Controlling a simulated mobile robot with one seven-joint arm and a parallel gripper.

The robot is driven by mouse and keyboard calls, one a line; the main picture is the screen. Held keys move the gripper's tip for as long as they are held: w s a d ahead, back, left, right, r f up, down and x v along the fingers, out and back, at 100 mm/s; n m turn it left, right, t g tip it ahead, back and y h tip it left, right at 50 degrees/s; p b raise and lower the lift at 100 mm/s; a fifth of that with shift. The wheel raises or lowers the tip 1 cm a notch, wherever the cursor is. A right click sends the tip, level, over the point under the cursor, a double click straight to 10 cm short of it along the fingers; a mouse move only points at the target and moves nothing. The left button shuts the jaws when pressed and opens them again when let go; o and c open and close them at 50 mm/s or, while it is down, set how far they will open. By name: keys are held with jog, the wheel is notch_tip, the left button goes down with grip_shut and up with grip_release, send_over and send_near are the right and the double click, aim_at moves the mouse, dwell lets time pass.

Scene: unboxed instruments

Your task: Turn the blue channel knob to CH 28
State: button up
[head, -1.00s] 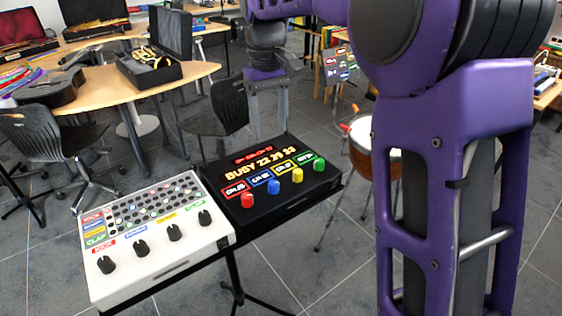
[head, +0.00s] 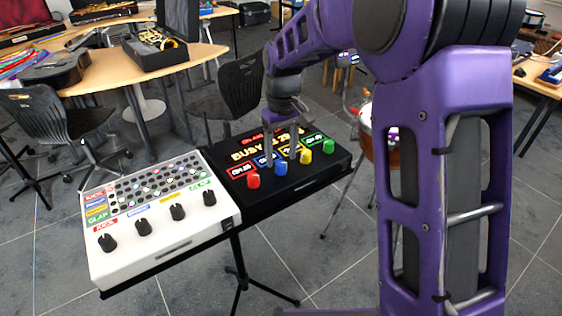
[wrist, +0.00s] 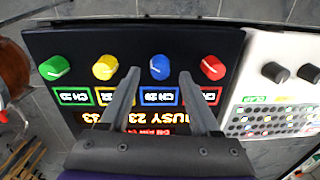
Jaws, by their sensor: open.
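The blue channel knob (head: 280,167) sits on the black box (head: 312,182), second in a row of coloured knobs. It shows clearly in the wrist view (wrist: 160,67), with a white pointer line and a blue-framed CH label (wrist: 159,97) below it, upside down; I cannot read its number surely. My gripper (head: 281,163) is open and points down over the box. In the wrist view its fingertips (wrist: 159,73) lie on either side of the blue knob, with gaps on both sides. I cannot tell how far above the knob they are.
The red knob (wrist: 212,68) and yellow knob (wrist: 105,67) are close outside the fingers; the green knob (wrist: 54,68) is farther off. The lit BUSY display (head: 245,152) is partly hidden by my gripper. A white drum machine (head: 160,253) adjoins the box.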

jog(key=shift+f, duration=1)
grip_shut()
